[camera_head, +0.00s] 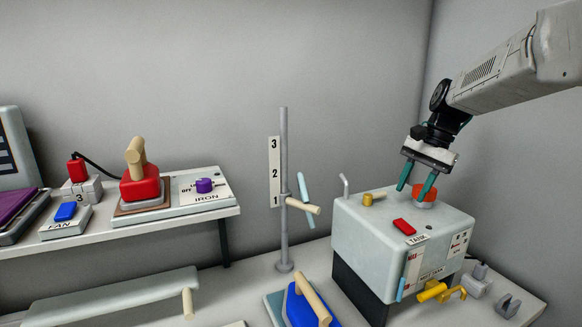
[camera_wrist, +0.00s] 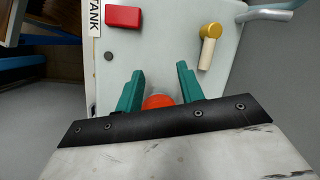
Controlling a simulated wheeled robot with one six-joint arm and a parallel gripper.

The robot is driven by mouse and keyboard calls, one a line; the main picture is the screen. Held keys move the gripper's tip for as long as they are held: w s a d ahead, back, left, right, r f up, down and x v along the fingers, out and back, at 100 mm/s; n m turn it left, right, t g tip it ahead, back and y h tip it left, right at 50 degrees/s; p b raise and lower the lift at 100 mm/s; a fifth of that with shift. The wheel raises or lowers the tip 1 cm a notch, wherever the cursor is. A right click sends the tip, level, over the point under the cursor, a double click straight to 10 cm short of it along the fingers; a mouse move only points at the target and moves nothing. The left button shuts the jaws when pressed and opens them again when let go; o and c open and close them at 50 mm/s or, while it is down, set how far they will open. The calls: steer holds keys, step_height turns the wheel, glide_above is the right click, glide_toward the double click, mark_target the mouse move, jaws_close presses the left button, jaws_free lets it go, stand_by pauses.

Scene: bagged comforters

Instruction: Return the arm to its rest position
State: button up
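My gripper (camera_head: 413,192) hangs at the upper right, over the top of the pale grey-green tank (camera_head: 350,220). Its two teal fingers are spread apart and point down. A round orange-red cap (camera_head: 424,193) on the tank top is close to the fingertips, with one finger partly in front of it. In the wrist view the cap (camera_wrist: 158,101) shows between the fingers (camera_wrist: 160,72), partly hidden by my gripper's body. Whether a finger touches the cap cannot be told. The fingers hold nothing that I can see.
The tank top also carries a red block (camera_head: 404,227) and a yellow-brown valve (camera_head: 373,199). A grey post (camera_head: 284,190) with a beige handle stands left of the tank. A shelf with a red iron (camera_head: 140,187) is at the left. The wall is close behind.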

steer(key=s+a+f+n+t+h, duration=0.1)
steer(key=s+n, duration=0.3)
steer(key=s, duration=1.3)
steer(key=s+a+f+n+t+h, duration=0.1)
steer(key=s+n, duration=0.4)
steer(key=s, duration=1.3)
steer(key=shift+a+f+h, duration=0.6)
steer(key=shift+f+h, duration=0.3)
steer(key=shift+f, duration=0.15)
